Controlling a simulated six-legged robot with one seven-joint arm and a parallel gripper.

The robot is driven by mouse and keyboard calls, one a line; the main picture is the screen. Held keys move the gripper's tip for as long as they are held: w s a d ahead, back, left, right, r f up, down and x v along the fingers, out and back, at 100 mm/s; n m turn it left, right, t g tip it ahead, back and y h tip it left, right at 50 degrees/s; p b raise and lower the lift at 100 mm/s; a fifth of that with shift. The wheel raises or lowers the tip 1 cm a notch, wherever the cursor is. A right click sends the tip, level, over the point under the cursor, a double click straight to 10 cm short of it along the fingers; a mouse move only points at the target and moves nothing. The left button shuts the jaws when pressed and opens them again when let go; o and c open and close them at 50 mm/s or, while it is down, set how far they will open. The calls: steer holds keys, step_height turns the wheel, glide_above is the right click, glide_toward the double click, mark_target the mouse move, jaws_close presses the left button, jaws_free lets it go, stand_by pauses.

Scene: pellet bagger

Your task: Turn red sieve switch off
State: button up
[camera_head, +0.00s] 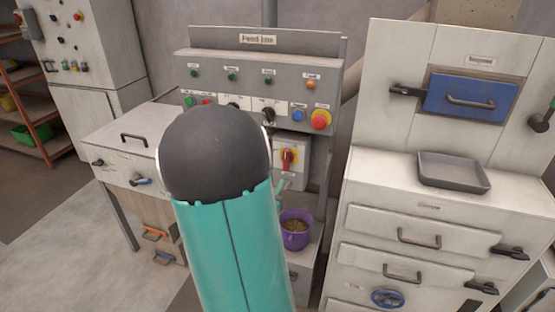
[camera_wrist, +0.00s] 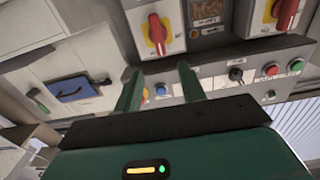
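A red rotary switch on a yellow plate (camera_head: 288,158) sits on a small box below the grey control panel, just right of my arm in the head view. In the wrist view, two such red switches show: one (camera_wrist: 157,32) above my fingertips and one (camera_wrist: 285,12) at the top right. Their labels are too small to read, so I cannot tell which is the sieve switch. My gripper (camera_wrist: 160,86) is open and empty, its two green fingers apart, below the nearer switch in the picture and not visibly touching it. My arm hides the gripper's fingers in the head view.
The grey control panel (camera_head: 225,74) carries several buttons, a black knob and a red emergency button (camera_head: 321,119). A purple bucket (camera_head: 295,231) of pellets stands below. A white cabinet with a blue door (camera_head: 465,97) and a grey tray (camera_head: 452,173) stands right.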

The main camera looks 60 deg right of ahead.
mark_target(285, 159)
steer(key=d, duration=0.4)
steer(key=w+d, duration=0.1)
steer(key=d, duration=0.7)
steer(key=shift+w+d, duration=0.4)
steer(key=shift+d, duration=0.25)
steer(key=shift+c, duration=0.4)
steer(key=c, duration=0.6)
steer(key=shift+o, duration=0.2)
